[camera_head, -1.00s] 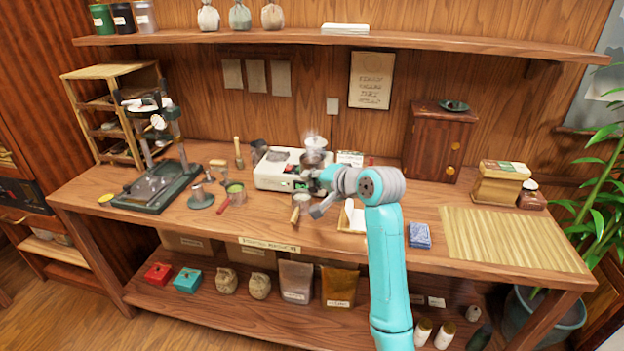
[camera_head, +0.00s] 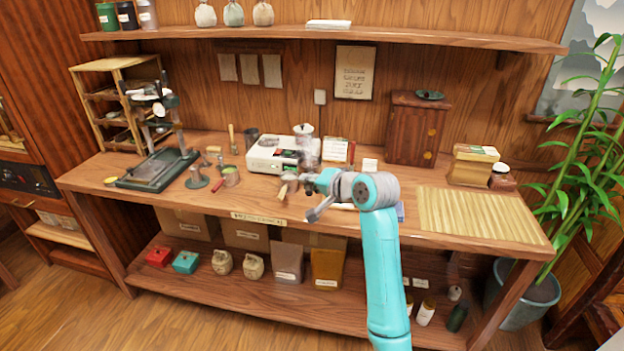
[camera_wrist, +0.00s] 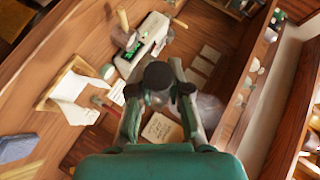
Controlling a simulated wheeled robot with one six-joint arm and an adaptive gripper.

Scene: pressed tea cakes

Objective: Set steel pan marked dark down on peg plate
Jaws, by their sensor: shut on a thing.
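In the wrist view my gripper (camera_wrist: 158,92) is shut on a dark round-ended thing (camera_wrist: 158,75). Its far side is hidden, and no mark can be read, so I cannot tell whether it is the steel pan. In the head view my gripper (camera_head: 308,187) is above the bench in front of the white machine, and what it holds is too small to make out. A small pan with a wooden handle (camera_head: 284,191) is just left of it. A red-handled pan (camera_head: 231,176) stands farther left. I cannot pick out the peg plate with certainty.
The white machine (camera_head: 268,155), with a clear jar on it, stands behind my gripper. A press with a dark green base (camera_head: 150,173) is at the left. A wooden cabinet (camera_head: 412,130) stands behind at right. The slatted mat (camera_head: 475,217) at right is bare.

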